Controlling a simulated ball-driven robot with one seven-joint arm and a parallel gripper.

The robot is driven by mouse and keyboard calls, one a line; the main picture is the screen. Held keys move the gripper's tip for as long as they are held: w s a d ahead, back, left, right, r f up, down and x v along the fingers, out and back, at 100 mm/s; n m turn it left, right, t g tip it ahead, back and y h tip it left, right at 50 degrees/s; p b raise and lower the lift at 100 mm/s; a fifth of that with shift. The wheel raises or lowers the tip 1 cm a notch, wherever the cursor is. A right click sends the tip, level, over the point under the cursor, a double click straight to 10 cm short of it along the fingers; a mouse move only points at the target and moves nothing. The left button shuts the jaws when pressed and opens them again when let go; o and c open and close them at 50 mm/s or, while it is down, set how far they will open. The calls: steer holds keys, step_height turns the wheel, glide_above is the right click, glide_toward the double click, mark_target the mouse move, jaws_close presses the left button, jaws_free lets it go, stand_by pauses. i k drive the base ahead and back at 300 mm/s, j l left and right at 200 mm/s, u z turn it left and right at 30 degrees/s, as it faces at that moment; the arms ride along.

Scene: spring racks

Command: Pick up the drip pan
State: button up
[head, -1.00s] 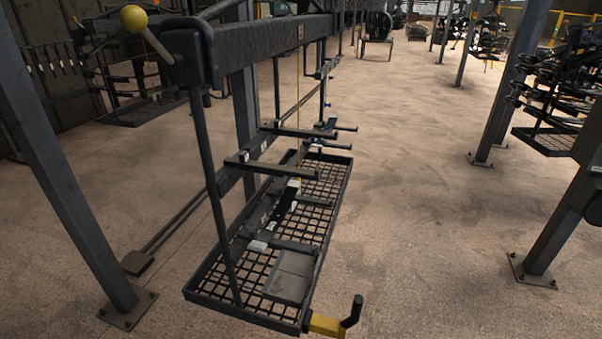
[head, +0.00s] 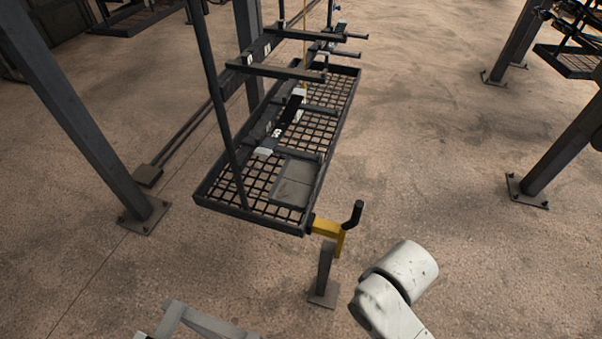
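A shallow grey rectangular pan (head: 293,181), which looks like the drip pan, lies on the near end of a black mesh rack tray (head: 235,201). Its far edge is close to a dark bar, and its right side is by the tray's rim. The pan looks empty. My white arm link shows at the bottom right, well apart from the tray. My gripper is not recognisable in this view.
A yellow bracket (head: 327,228) with an upright black handle sticks out from the tray's near corner. Dark bars (head: 275,69) cross above the tray. Steel posts stand at left (head: 75,110) and right (head: 560,150). The floor right of the tray is clear.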

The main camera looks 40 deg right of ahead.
mark_target(291, 194)
steer(key=i+j+z, duration=0.45)
steer(key=j, duration=0.15)
steer(key=i+j+z, duration=0.2)
steer(key=j+z, duration=0.2)
steer(key=j, duration=0.25)
